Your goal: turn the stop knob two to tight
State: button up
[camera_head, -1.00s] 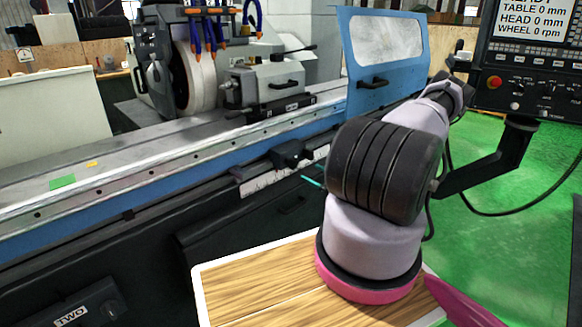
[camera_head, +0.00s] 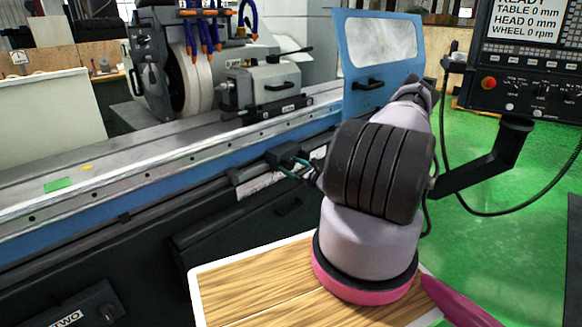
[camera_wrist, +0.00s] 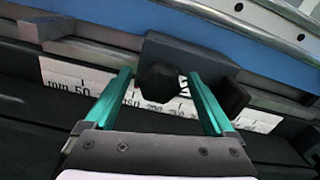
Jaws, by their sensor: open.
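A black stop block (camera_wrist: 195,62) sits on the rail below the machine table, over a white scale strip (camera_wrist: 70,78). It also shows in the head view (camera_head: 284,153). A dark round knob (camera_wrist: 158,84) stands out from its front, and another dark knob-like part (camera_wrist: 235,96) is at its right. My gripper (camera_wrist: 159,75) is open, its teal fingers either side of the front knob with visible gaps. In the head view my gripper (camera_head: 287,169) reaches the block from the right. I cannot read a name on this block.
A label reading TWO (camera_head: 67,319) is on a dark machine part at the lower left. The blue machine table edge (camera_head: 170,168) runs above the rail. A wooden board (camera_head: 250,285) lies below my arm. A control panel (camera_head: 530,60) hangs at the upper right.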

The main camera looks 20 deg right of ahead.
jog(key=c, duration=1.4)
jog(key=shift+m, duration=0.4)
jog(key=m, duration=0.8)
jog(key=shift+d+m, duration=0.1)
jog(key=shift+m, duration=0.2)
jog(key=m, duration=0.4)
jog(key=shift+d+f+m, duration=0.1)
jog(key=shift+f+m, duration=0.05)
jog(key=shift+m, duration=2.05)
